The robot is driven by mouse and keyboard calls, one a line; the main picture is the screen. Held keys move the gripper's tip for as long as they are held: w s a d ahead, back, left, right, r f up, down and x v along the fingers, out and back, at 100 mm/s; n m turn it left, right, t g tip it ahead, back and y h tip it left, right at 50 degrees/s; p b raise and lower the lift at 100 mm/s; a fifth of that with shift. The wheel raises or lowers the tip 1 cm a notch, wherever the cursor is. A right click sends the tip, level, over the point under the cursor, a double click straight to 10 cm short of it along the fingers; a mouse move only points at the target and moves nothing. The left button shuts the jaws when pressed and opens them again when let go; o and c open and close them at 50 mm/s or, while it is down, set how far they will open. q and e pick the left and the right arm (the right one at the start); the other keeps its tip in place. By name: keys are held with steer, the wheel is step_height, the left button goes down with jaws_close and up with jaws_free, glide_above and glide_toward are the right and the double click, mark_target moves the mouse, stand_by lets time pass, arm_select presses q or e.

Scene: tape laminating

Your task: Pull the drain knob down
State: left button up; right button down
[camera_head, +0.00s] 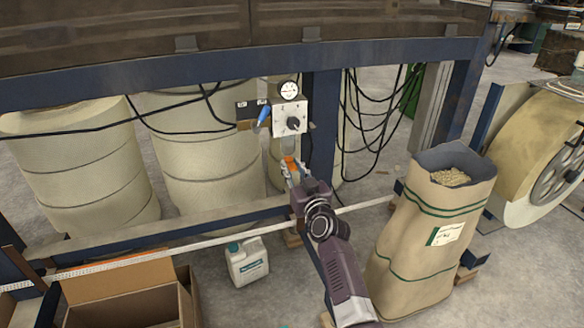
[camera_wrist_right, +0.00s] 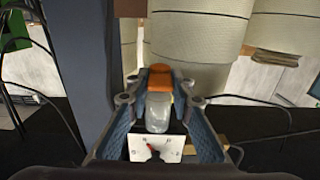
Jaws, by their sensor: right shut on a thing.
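The orange drain knob (camera_head: 289,164) sits at the lower end of a small clear bowl under the white panel unit (camera_head: 290,118). In the right wrist view the orange knob (camera_wrist_right: 160,77) shows with the clear bowl (camera_wrist_right: 158,112) and the white panel (camera_wrist_right: 156,148) below it in the picture. My right gripper (camera_head: 291,170) reaches up from below, its fingers on either side of the knob, shut on it. The fingers partly hide the knob in the head view. My left gripper is not in view.
A blue frame post (camera_head: 322,120) stands just right of the unit, with black cables hanging beyond it. A blue-handled valve (camera_head: 264,115) and a gauge (camera_head: 289,90) are close by. Below are a white jug (camera_head: 247,262), an open carton (camera_head: 125,308) and a large paper sack (camera_head: 425,240).

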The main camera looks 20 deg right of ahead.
steer(key=shift+f, duration=0.25)
steer(key=c, duration=1.7)
jaws_free()
steer(key=shift+r, duration=0.1)
steer(key=s, duration=1.2)
steer(key=shift+d, duration=0.15)
steer(key=shift+s, duration=0.1)
